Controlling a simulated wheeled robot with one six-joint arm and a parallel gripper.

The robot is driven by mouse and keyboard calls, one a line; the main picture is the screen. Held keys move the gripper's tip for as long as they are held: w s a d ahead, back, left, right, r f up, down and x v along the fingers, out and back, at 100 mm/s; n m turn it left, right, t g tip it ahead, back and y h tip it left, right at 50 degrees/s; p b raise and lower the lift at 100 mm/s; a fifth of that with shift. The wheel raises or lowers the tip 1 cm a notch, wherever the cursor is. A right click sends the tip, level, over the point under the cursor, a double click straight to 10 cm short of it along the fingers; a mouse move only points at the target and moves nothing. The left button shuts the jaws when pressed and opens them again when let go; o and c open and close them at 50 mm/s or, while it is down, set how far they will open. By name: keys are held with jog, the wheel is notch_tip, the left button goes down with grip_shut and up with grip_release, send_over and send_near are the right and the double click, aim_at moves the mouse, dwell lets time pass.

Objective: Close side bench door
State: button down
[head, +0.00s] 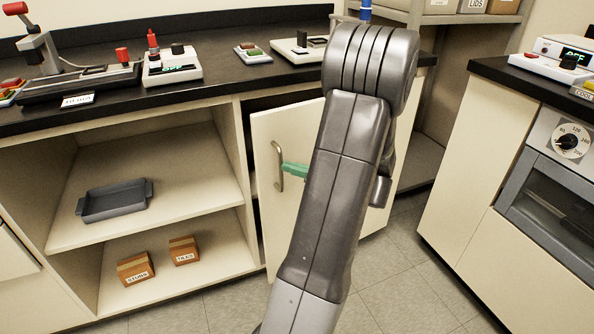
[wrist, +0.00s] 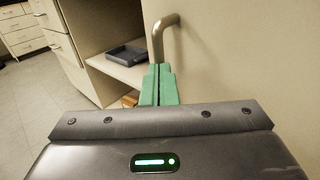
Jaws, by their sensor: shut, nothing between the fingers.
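The side bench door (head: 270,140) is a cream panel standing ajar below the black bench top, with a dark gap behind its upper edge. Its curved metal handle (head: 279,166) is near the left edge. In the wrist view the door (wrist: 240,60) fills the right side and the handle (wrist: 158,40) rises just beyond my fingertips. My gripper (head: 290,170) has green fingers, close by the handle in the head view. In the wrist view my gripper (wrist: 159,75) is shut and empty. My arm hides the right part of the door.
Left of the door is an open shelf with a grey tray (head: 115,201) and two boxes (head: 136,268). A cabinet with an oven (head: 565,170) stands at the right. The grey tile floor (head: 400,285) between is clear.

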jog(key=shift+m+t+h, duration=0.6)
jog(key=shift+m+t, duration=0.1)
jog(key=shift+t, duration=0.2)
jog(key=w+a, duration=0.1)
jog(key=w, duration=0.1)
jog(key=w+a+p, duration=0.1)
jog(key=w, duration=0.1)
jog(key=w+a+p, duration=0.1)
jog(key=w, duration=0.1)
jog(key=shift+a+r, duration=0.1)
jog(key=shift+a, duration=0.1)
jog(key=shift+w+r+t, duration=0.15)
jog(key=shift+w+t, duration=0.15)
jog(key=shift+w, duration=0.2)
